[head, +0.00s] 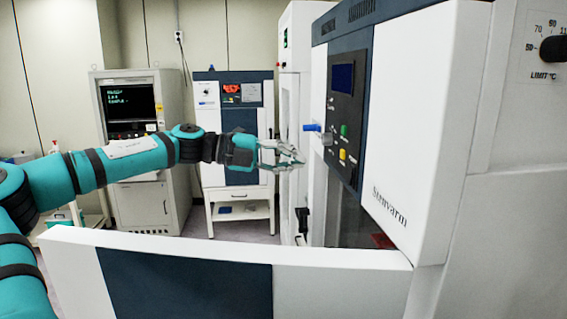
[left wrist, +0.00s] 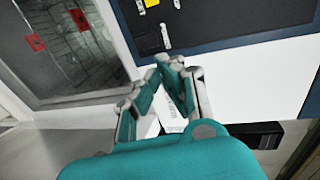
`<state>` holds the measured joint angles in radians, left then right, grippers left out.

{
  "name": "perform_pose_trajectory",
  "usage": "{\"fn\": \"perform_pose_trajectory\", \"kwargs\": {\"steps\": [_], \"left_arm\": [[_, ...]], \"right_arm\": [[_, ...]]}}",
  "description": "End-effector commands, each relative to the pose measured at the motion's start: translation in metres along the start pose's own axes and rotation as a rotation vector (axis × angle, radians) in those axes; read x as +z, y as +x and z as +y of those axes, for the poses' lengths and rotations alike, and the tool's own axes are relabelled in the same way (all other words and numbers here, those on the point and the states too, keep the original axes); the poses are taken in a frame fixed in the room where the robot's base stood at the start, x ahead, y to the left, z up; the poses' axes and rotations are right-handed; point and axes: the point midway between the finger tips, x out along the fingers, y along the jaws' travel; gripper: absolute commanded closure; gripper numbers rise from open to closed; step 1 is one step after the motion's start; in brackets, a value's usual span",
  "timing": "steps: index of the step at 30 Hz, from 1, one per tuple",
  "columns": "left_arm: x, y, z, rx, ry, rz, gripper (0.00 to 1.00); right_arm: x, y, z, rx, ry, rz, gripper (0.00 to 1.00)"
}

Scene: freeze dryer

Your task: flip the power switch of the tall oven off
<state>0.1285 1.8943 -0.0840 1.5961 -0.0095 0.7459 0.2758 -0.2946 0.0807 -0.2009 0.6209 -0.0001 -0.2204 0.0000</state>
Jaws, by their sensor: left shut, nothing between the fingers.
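A large white and dark blue machine lettered "Stenvarm" (head: 410,130) fills the right of the head view; I cannot tell for sure that it is the tall oven. Its dark control panel (head: 347,95) has a small screen, a green control (head: 343,130) and a yellow control (head: 342,154). Which one is the power switch is not clear. My left gripper (head: 300,158) is shut and empty, left of this panel. In the left wrist view its fingertips (left wrist: 172,64) meet just below the black panel (left wrist: 200,18), near a small pale part (left wrist: 165,37). My right gripper is out of view.
A blue handle (head: 312,127) sticks out leftward near the panel. A white and blue open door (head: 180,285) spans the foreground below my left arm. A grey cabinet with a screen (head: 130,105) and a white-blue unit (head: 235,175) stand behind.

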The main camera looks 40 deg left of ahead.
Motion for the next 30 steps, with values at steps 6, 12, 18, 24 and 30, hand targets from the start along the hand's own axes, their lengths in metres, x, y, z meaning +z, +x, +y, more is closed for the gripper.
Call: {"fn": "perform_pose_trajectory", "kwargs": {"steps": [6, 12, 18, 24, 30], "left_arm": [[0.001, -0.018, -0.004, -0.001, 0.003, -0.003, 1.0], [0.0, -0.02, -0.005, 0.0, 0.001, -0.002, 1.0], [0.001, -0.02, -0.005, 0.0, 0.001, -0.002, 1.0], [0.001, -0.02, -0.005, 0.0, 0.001, -0.002, 1.0], [0.0, -0.02, -0.005, 0.0, 0.001, -0.002, 1.0]], "right_arm": [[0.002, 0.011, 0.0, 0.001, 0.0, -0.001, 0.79], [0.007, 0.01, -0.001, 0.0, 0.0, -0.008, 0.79], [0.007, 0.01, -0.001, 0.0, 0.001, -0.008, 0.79], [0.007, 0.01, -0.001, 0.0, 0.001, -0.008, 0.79], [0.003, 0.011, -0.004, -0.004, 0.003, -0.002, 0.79]]}}
